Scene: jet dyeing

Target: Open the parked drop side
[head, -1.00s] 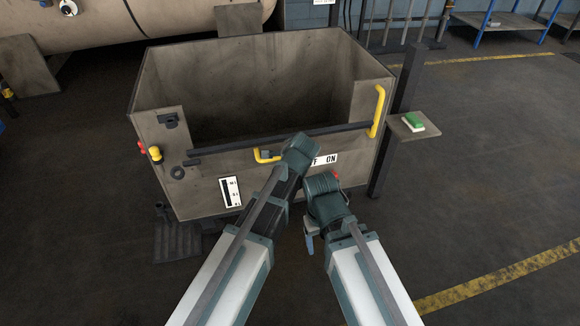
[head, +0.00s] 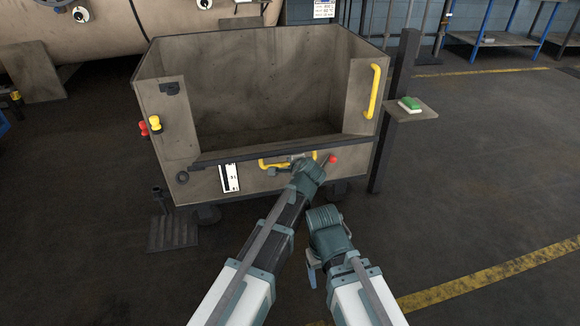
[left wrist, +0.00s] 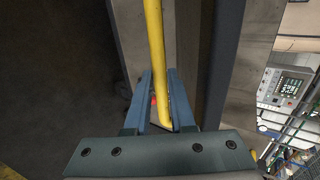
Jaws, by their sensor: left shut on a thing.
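The drop side is the front of a grey-brown cart (head: 160,95). Its dark top rail (head: 225,158) runs across the front, low against the cart's side walls. A yellow handle (head: 273,164) sits just under the rail near the middle. My left gripper (head: 300,165) is at this handle, partly covering it. In the left wrist view the yellow handle (left wrist: 155,50) passes between the two fingers (left wrist: 158,105), which are shut on it. My right gripper (head: 313,270) hangs in front of the cart, apart from it; its fingers are too small to read.
A yellow grab bar (head: 374,92) is on the cart's right wall. A dark post (head: 400,80) carries a small shelf (head: 415,110) with a green-topped block (head: 409,103). Yellow and red knobs (head: 154,124) stick out at left.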

